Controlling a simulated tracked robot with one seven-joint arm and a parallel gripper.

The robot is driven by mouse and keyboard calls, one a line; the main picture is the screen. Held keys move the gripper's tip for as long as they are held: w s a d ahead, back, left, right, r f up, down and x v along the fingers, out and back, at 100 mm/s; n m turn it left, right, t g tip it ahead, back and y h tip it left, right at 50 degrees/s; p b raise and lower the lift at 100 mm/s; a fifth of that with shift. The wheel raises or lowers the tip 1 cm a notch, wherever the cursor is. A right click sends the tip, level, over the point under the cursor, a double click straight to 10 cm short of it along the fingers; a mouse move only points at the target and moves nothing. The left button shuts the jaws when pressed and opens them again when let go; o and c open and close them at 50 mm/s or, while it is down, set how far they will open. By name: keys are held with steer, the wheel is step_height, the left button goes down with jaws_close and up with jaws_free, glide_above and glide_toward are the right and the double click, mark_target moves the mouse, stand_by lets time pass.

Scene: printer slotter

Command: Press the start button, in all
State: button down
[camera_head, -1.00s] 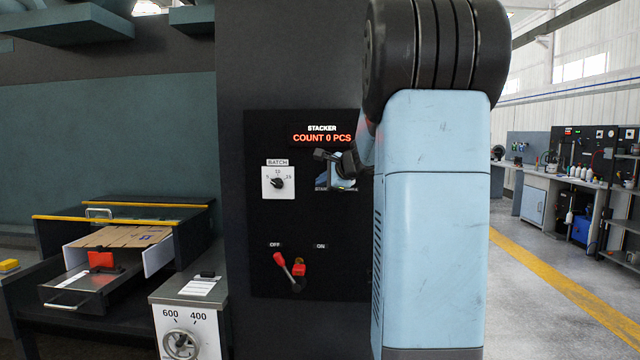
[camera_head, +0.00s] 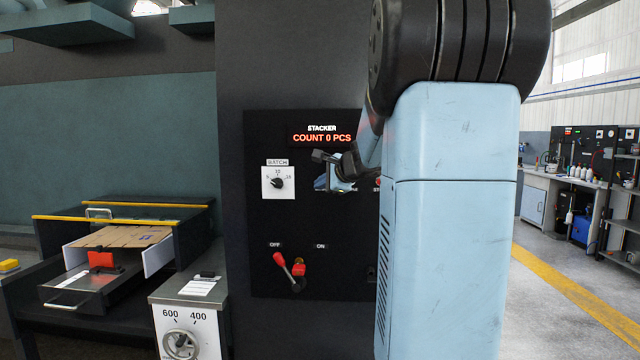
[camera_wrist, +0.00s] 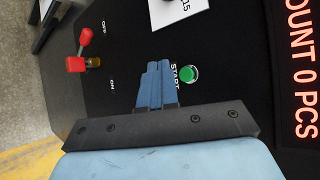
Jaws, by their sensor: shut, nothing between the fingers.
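The green start button (camera_wrist: 189,75) shows in the wrist view beside the "START" label on the black stacker panel (camera_head: 262,225). In the head view my arm hides it. My gripper (camera_wrist: 153,70) is shut and empty, its blue fingers just beside the START label and the button. The wrist picture is turned on its side. In the head view my gripper (camera_head: 322,172) is in front of the panel, below the red "COUNT 0 PCS" display (camera_head: 322,138). I cannot tell whether the fingertips touch the panel.
The batch knob (camera_head: 278,183) is on the panel's left. A red-handled OFF/ON lever (camera_head: 283,265) sits lower, its handle leaning toward OFF. A tray with flat cardboard (camera_head: 118,237) and a dial box (camera_head: 185,325) stand left. Floor is open at right.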

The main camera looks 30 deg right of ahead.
steer(key=shift+s+a, duration=0.55)
steer(key=shift+s, duration=0.3)
steer(key=s+a+f+n+g+y, duration=0.1)
steer(key=s+a+f+n+g, duration=0.1)
steer(key=s+a+n, duration=0.5)
steer(key=s+a+f+n+g+y, duration=0.1)
steer(key=s+a+n+g, duration=0.15)
steer(key=s+a, duration=0.55)
steer(key=s+a+f+n+g+h, duration=0.1)
steer(key=s+a+f+n, duration=0.2)
steer(key=s, duration=0.5)
steer(key=s+a+f+n+g+h, duration=0.2)
steer(key=s+f+n, duration=0.3)
steer(key=s+n, duration=0.3)
steer(key=shift+s+a, duration=0.45)
steer(key=shift+f, duration=0.1)
